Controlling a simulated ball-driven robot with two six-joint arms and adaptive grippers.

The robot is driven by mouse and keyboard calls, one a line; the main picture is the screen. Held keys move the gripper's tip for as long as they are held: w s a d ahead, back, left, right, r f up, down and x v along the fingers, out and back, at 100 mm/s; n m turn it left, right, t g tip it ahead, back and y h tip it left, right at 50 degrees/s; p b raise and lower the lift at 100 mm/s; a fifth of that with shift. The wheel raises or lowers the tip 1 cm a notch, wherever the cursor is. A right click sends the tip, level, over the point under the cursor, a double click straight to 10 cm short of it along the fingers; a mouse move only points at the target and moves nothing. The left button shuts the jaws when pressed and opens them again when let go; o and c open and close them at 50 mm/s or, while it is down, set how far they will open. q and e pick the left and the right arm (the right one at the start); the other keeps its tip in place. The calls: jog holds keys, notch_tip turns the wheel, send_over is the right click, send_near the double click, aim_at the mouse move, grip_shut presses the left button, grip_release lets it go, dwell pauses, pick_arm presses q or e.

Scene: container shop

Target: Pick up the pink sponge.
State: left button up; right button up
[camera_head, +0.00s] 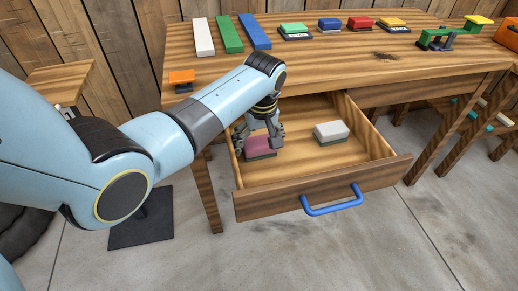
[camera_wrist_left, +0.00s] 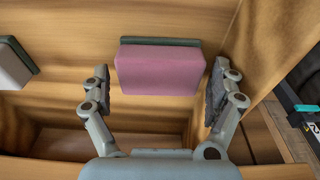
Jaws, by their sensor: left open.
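The pink sponge (camera_head: 259,146) has a dark green layer and lies in the left part of the open drawer (camera_head: 300,197). In the left wrist view the pink sponge (camera_wrist_left: 160,70) sits ahead of the fingers, roughly centred between them. My left gripper (camera_head: 257,138) is inside the drawer, over the sponge, and partly hides it in the head view. The left wrist view shows my left gripper (camera_wrist_left: 159,92) open, with one finger to each side of the sponge and nothing held. My right gripper is not in view.
A white sponge (camera_head: 331,131) lies to the right in the drawer and also shows in the left wrist view (camera_wrist_left: 14,65). The drawer has low walls and a blue handle (camera_head: 332,202). Colored blocks stand on the table (camera_head: 330,67) above.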

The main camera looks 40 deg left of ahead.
aim_at(259, 141)
pick_arm(q)
jog(key=shift+w+a+f, duration=0.1)
jog(key=shift+f, duration=0.65)
jog(key=c, duration=0.8)
jog(key=shift+r, duration=0.15)
notch_tip(259, 141, up, 10)
jog(key=shift+f+p, duration=0.1)
jog(key=shift+p, duration=1.1)
jog(key=o, duration=0.5)
jog(key=shift+c, duration=0.2)
jog(key=c, duration=0.5)
